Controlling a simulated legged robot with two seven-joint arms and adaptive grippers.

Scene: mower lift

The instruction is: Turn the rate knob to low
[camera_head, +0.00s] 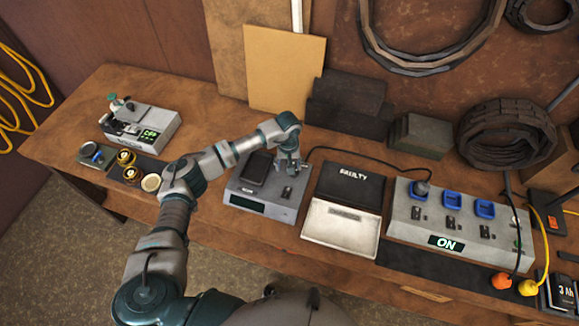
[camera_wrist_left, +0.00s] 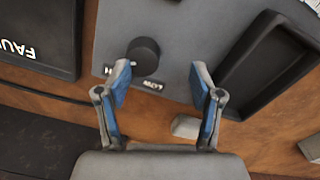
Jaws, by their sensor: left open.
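The rate knob (camera_wrist_left: 143,56) is a round dark knob on a grey panel in the left wrist view. Printed labels sit beside it; one reads "LOW" (camera_wrist_left: 153,86), and the other is partly hidden by a finger. My left gripper (camera_wrist_left: 160,84) is open and empty. Its fingertips are near the knob, with the left finger closest; I cannot tell whether it touches. In the head view my left gripper (camera_head: 289,162) is over the right back part of the grey charger (camera_head: 240,193) and hides the knob there. My right gripper is not in view.
A dark recess (camera_wrist_left: 262,62) lies beside the knob. A box labelled "FAULTY" (camera_head: 351,187) stands right of the charger. Farther right is a grey power unit (camera_head: 400,226) reading "ON". A scale-like device (camera_head: 150,122) and small round containers are at left.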

